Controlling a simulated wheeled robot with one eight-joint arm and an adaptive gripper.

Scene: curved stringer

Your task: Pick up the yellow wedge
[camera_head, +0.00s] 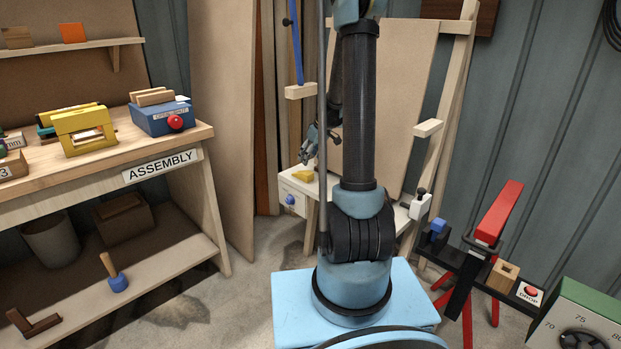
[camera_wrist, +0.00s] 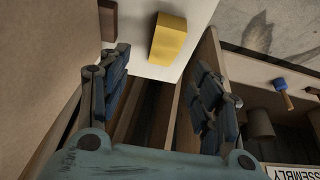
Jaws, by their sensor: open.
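The yellow wedge (camera_head: 303,176) lies on a white-topped stand (camera_head: 292,187) at the middle of the head view, left of my arm. In the wrist view the wedge (camera_wrist: 169,39) shows as a yellow block near the top, on the white surface (camera_wrist: 145,66). My gripper (camera_head: 316,146) hangs above the wedge in the head view. In the wrist view my gripper (camera_wrist: 161,62) is open and empty, with the wedge ahead of the gap between the fingers and apart from them.
A brown block (camera_wrist: 108,20) sits near the wedge at the white surface's left. A tall board (camera_head: 392,100) leans behind the stand. The assembly bench (camera_head: 45,178) stands left, holding a yellow box (camera_head: 85,130) and a blue box (camera_head: 163,117). A red-legged stand (camera_head: 498,215) is at right.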

